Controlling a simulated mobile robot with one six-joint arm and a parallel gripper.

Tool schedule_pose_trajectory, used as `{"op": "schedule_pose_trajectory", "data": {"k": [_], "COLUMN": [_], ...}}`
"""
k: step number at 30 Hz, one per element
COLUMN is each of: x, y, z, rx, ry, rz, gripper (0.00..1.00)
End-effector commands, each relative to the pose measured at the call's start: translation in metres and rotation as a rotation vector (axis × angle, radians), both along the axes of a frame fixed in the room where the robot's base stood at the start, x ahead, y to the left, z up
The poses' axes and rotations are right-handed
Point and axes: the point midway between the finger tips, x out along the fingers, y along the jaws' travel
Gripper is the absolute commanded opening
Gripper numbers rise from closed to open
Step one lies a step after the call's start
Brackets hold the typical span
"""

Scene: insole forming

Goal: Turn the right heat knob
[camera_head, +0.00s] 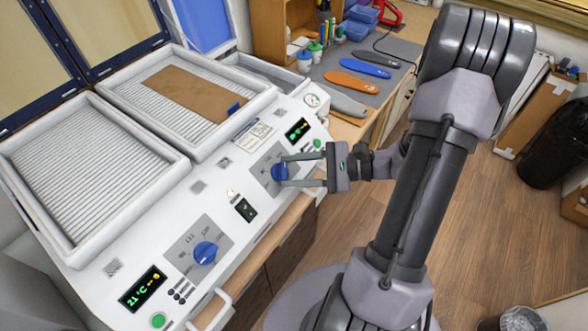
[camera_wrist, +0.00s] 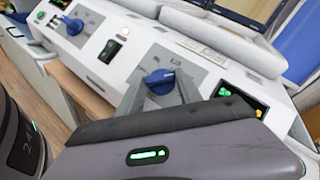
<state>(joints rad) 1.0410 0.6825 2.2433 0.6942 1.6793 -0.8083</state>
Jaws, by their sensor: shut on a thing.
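The right heat knob (camera_head: 279,171) is a blue dial on a grey plate on the sloping white front panel. My gripper (camera_head: 283,172) reaches in from the right, its two fingers on either side of this knob and shut on it. In the wrist view the knob (camera_wrist: 159,82) sits between the fingers, its pointer ridge tilted slightly. The left heat knob (camera_head: 205,253) is a similar blue dial nearer the panel's lower left, with nothing touching it; it also shows in the wrist view (camera_wrist: 73,25).
A black switch (camera_head: 246,210) sits between the knobs. Displays (camera_head: 143,288) and green buttons (camera_head: 158,320) flank them. Two ribbed trays lie behind, the right one holding a brown sheet (camera_head: 186,92). Several coloured insoles (camera_head: 352,82) lie on a grey mat at the back. A handle (camera_head: 212,309) juts out below the panel.

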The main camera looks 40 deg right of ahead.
Motion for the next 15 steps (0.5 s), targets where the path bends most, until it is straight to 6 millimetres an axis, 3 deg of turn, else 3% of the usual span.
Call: {"op": "schedule_pose_trajectory", "data": {"k": [8,9,12,15], "x": [0.0004,0.0004,0.0003,0.0002], "y": [-0.0001,-0.0001,0.0000,0.0000], "z": [0.0008,0.0008,0.0007,0.0005], "rx": [0.002,0.002,0.001,0.001], "ry": [-0.001,0.000,-0.001,0.000], "rz": [-0.001,-0.001,0.000,0.000], "gripper": [0.01,0.48,0.64,0.64]}}
